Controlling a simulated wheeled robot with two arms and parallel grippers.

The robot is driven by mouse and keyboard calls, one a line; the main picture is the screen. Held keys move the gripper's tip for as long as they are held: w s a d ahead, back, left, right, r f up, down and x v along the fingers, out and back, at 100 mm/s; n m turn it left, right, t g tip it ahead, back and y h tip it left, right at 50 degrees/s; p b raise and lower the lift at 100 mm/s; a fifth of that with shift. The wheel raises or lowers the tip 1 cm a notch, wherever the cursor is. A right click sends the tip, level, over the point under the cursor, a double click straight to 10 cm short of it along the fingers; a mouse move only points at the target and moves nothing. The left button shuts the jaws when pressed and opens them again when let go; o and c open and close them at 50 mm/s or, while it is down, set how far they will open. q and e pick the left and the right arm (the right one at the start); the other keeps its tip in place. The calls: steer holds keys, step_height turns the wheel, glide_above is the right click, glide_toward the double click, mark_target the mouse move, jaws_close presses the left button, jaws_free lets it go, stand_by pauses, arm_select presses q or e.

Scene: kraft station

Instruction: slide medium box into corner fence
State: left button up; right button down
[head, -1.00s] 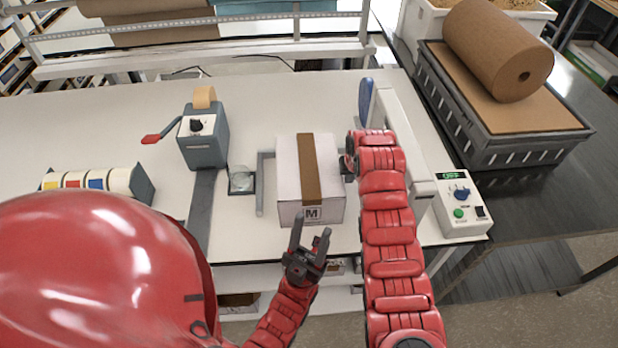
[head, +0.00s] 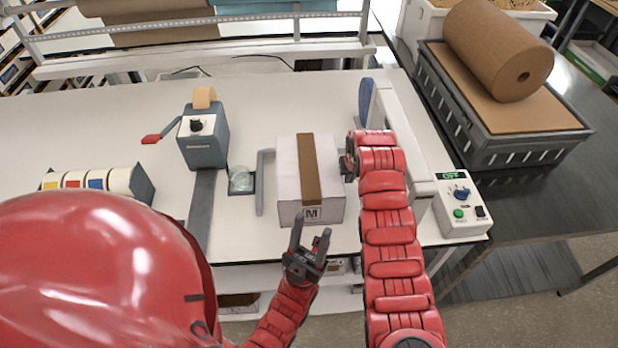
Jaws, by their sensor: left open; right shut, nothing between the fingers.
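The medium box (head: 290,180) is a white carton with a brown tape strip and an "M" label on its front. It stands upright on the white bench. The grey corner fence (head: 260,185) is an angled bar along the box's left side, close to it; its far part is partly hidden behind the box. My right gripper (head: 348,165) is shut and empty at the box's right side, touching it or very near; its tips are partly hidden by my arm. My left gripper (head: 310,245) is open and empty in front of the box, near the bench's front edge.
A tape dispenser (head: 203,138) with a red lever and a label roll rack (head: 100,182) stand left. A small clear item (head: 241,180) lies left of the fence. A white-framed device (head: 410,140) and a control box (head: 460,206) stand right.

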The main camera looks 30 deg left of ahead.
mark_target(326, 179)
steer(key=shift+s+a+f+b, duration=0.1)
steer(key=shift+s+a+b, duration=0.5)
steer(key=shift+a, duration=0.35)
steer(key=shift+s+a, duration=0.3)
steer(key=shift+a, duration=0.1)
steer(key=shift+s+a+b, duration=0.6)
steer(key=shift+a+b, duration=0.2)
steer(key=shift+a, duration=0.1)
steer(key=shift+s+a, duration=0.2)
steer(key=shift+a, duration=0.1)
steer(key=shift+s+a+b, duration=0.15)
steer(key=shift+a+b, duration=0.1)
steer(key=shift+b, duration=0.05)
